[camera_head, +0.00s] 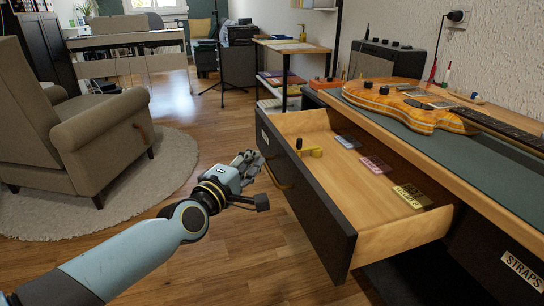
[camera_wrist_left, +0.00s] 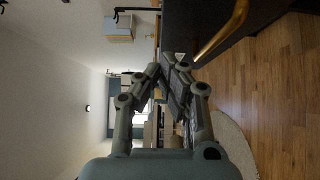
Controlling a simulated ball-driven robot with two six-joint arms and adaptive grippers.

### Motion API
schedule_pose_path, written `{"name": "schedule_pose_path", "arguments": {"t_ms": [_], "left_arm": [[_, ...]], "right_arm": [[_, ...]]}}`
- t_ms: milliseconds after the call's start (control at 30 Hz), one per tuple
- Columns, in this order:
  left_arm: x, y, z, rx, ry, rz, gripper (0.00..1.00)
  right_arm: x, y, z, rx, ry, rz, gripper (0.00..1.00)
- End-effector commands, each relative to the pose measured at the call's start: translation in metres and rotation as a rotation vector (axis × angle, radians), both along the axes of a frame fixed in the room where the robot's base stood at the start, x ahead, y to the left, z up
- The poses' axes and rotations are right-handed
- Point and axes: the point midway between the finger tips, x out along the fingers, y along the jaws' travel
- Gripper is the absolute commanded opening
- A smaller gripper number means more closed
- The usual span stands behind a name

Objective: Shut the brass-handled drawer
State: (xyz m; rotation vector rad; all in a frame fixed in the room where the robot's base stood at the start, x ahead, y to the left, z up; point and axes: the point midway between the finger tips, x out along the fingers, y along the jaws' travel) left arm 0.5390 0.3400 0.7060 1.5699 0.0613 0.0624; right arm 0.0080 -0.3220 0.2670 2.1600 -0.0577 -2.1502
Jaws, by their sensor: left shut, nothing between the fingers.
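The drawer (camera_head: 320,205) stands pulled out from the workbench, its dark front facing my left arm. Its brass handle (camera_head: 277,178) is partly seen on that front, and the handle also shows as a curved bar in the left wrist view (camera_wrist_left: 224,36). My left gripper (camera_head: 250,162) is shut and empty, beside the drawer front near the handle. In the left wrist view its fingers (camera_wrist_left: 174,72) meet close to the dark front. I cannot tell whether they touch it. My right gripper is not in view.
An orange guitar (camera_head: 405,105) lies on the workbench mat above. An armchair (camera_head: 75,130) stands on a round rug at left. The wooden floor before the drawer is clear.

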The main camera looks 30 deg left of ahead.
Motion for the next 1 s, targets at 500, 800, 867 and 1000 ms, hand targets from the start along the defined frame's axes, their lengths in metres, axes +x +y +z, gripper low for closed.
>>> {"name": "schedule_pose_path", "arguments": {"t_ms": [500,800,867,1000], "left_arm": [[0.045,-0.025,-0.001,0.0,0.002,0.0,0.0],[0.045,-0.025,-0.001,0.0,0.001,0.0,0.0],[0.046,-0.026,-0.001,-0.001,0.001,0.0,0.0],[0.054,-0.033,0.0,-0.002,-0.001,0.0,0.0]], "right_arm": [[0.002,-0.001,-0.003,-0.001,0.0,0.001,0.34],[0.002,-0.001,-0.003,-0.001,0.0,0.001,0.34],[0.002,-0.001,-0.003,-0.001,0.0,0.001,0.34],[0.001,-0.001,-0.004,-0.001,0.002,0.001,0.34]]}}
